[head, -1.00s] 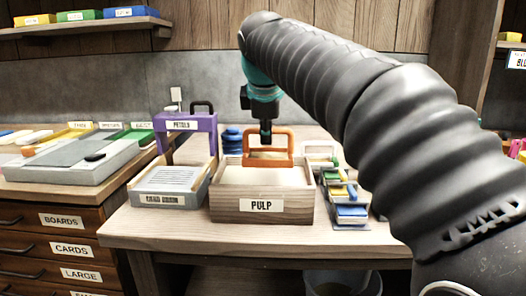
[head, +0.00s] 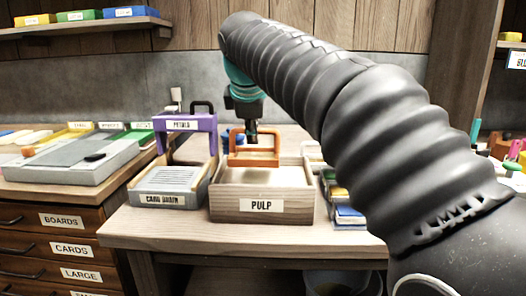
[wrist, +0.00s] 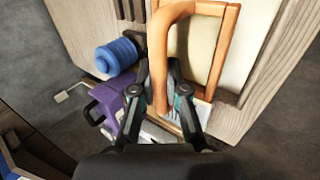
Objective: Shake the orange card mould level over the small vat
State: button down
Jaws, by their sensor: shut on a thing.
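The orange card mould (head: 268,162) is at the wooden vat labelled PULP (head: 232,207), within its left half near the back. My gripper (head: 252,140) is above it and shut on its upright handle. The wrist view shows the fingers (wrist: 165,92) closed around the orange handle (wrist: 158,45), with the mould's orange frame (wrist: 228,50) beside it and cream pulp (wrist: 200,50) inside the frame. The head view does not show clearly whether the frame touches the pulp surface.
A purple stand labelled PETALS (head: 208,142) rises over the grey card drain (head: 160,199) close on the vat's left. The bench front is clear.

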aim_at(269, 129)
jog(key=shift+s+d, duration=0.1)
jog(key=shift+d, duration=1.8)
jog(key=shift+a, duration=1)
jog(key=shift+r, duration=0.1)
jog(key=shift+r, duration=1.9)
